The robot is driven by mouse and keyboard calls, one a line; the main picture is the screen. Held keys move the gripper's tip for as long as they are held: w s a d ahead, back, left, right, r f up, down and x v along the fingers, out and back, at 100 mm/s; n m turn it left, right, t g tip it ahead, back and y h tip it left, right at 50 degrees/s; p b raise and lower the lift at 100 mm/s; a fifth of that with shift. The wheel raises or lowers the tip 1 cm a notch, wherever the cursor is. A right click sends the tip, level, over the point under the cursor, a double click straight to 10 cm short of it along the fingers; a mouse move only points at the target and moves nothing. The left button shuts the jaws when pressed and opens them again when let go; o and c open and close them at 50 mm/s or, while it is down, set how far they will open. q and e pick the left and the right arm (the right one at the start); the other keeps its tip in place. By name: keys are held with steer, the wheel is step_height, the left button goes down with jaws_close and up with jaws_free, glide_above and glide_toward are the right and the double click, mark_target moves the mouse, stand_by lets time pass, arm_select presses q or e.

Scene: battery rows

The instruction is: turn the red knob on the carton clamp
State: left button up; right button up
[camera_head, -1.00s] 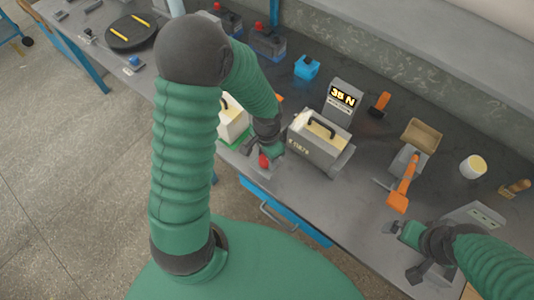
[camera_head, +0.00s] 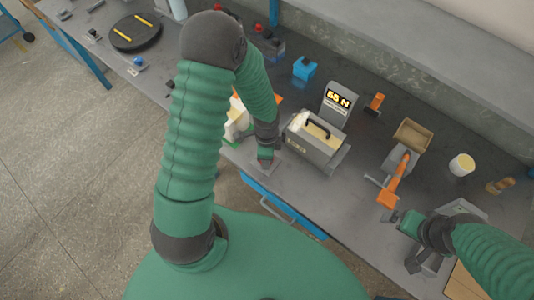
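The clamp (camera_head: 311,146) is a grey box-like unit with a dark handle over a cream top. Its display (camera_head: 338,99) stands behind it and shows a lit number in N, which looks like 55. My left gripper (camera_head: 266,164) points down at the clamp's lower left, near the table's front edge. The red knob is not visible now; the gripper and wrist cover that spot. I cannot tell how the fingers sit. My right gripper (camera_head: 402,241) is open and empty at the lower right, beside a grey fixture.
An orange-handled lever tool (camera_head: 393,186) stands right of the clamp. Behind it are a tan tray (camera_head: 411,135), an orange-handled item (camera_head: 375,103) and a white cup (camera_head: 461,164). A blue box (camera_head: 304,68) sits farther back. A cream carton (camera_head: 237,123) is partly hidden by my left arm.

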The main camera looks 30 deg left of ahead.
arm_select(q)
steer(key=shift+w, duration=0.15)
stand_by(0.3)
steer(key=o, duration=1.4)
steer(key=shift+c, duration=0.2)
steer(key=shift+r, duration=0.1)
step_height(320, 180, up, 17)
steer(key=p, duration=0.3)
steer(key=shift+f, duration=0.2)
